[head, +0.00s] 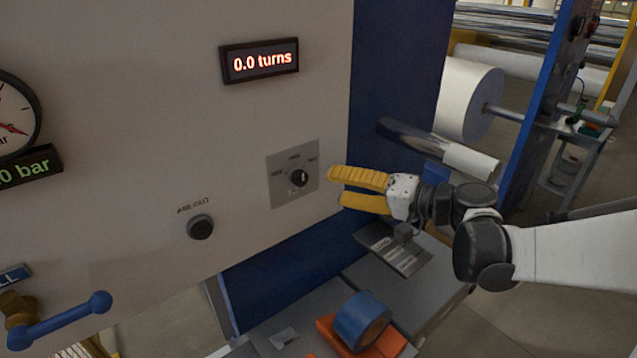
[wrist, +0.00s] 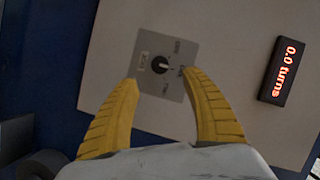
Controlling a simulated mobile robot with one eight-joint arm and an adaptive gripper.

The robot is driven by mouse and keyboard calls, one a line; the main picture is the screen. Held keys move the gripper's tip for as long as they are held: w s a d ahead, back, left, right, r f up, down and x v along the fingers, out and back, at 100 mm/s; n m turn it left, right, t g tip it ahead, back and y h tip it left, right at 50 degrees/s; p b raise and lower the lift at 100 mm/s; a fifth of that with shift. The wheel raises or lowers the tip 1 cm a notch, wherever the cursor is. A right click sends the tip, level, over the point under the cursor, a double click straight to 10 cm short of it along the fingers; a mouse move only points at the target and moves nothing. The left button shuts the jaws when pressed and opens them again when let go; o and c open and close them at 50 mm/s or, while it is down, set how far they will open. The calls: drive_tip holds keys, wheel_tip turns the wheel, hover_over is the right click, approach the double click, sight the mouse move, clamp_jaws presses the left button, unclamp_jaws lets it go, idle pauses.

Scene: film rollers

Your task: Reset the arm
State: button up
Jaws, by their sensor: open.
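My gripper (head: 337,187) has yellow ribbed fingers and is open and empty, at the right of the grey panel. It also shows in the wrist view (wrist: 160,83), with its fingers apart. In the head view the fingertips point left toward a grey square plate (head: 281,164) with a round black selector knob (head: 299,177). In the wrist view the knob (wrist: 160,64) sits beyond the fingertips, roughly between them, and I see no finger around it. My arm (head: 560,255) reaches in from the right edge.
A display (head: 259,61) reads "0.0 turns". A black button (head: 200,227) labelled "AIR CUT" is at the lower left of the plate. A blue lever (head: 62,322) juts out at bottom left. A blue roll (head: 362,319) lies on an orange holder below. Rollers (head: 470,100) stand behind my arm.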

drive_tip(key=shift+v, duration=1.1)
drive_tip(key=s+f+g+h+b, duration=0.35)
drive_tip(key=s+f+h, duration=0.25)
drive_tip(key=s+f, duration=0.35)
drive_tip(key=s+d+f+n+h+b, duration=0.1)
drive_tip(key=s+d+f+h, duration=0.2)
drive_tip(key=s+d, duration=0.1)
drive_tip(key=s+d+f+n+t+h+b, duration=0.1)
drive_tip(key=s+d+f+h+b, duration=0.1)
drive_tip(key=s, duration=0.4)
drive_tip(key=shift+s+d+f+h, duration=0.25)
drive_tip(key=shift+d+f+h, duration=0.4)
drive_tip(key=shift+d+h, duration=0.5)
